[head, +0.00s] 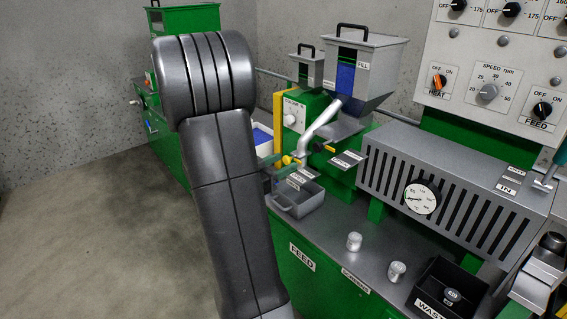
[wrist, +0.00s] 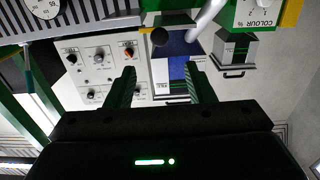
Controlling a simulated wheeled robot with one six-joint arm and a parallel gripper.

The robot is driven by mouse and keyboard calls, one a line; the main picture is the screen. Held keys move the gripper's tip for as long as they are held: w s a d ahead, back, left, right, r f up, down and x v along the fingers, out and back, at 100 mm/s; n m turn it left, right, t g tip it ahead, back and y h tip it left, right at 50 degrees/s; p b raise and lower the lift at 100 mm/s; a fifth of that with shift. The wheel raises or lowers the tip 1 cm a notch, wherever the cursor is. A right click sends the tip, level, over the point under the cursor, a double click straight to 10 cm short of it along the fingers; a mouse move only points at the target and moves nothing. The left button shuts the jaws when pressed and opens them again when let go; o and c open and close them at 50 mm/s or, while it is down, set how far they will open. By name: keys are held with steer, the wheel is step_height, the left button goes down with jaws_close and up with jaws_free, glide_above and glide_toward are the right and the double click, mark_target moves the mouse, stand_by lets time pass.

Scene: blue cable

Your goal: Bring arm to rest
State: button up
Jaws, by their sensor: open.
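My gripper (wrist: 163,84) shows in the wrist view with its two dark green fingers apart and nothing between them. The wrist view is upside down. Beyond the fingers are the hopper with a blue window (wrist: 178,48) and the white control panel (wrist: 103,68), both apart from the fingers. In the head view my dark grey arm stands upright left of the middle and covers part of the bench behind it. I cannot make out my gripper in the head view.
The green machine bench carries the hopper (head: 362,68), a slotted grey barrel cover (head: 455,180) with a dial (head: 422,198), two small silver weights (head: 354,241), a grey tray (head: 298,203) and a black waste box (head: 447,290). The control panel (head: 500,65) is at upper right. Floor at left is clear.

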mark_target(316, 147)
steer(key=x, duration=1.5)
steer(key=shift+w+d, duration=0.1)
steer(key=shift+w, duration=0.05)
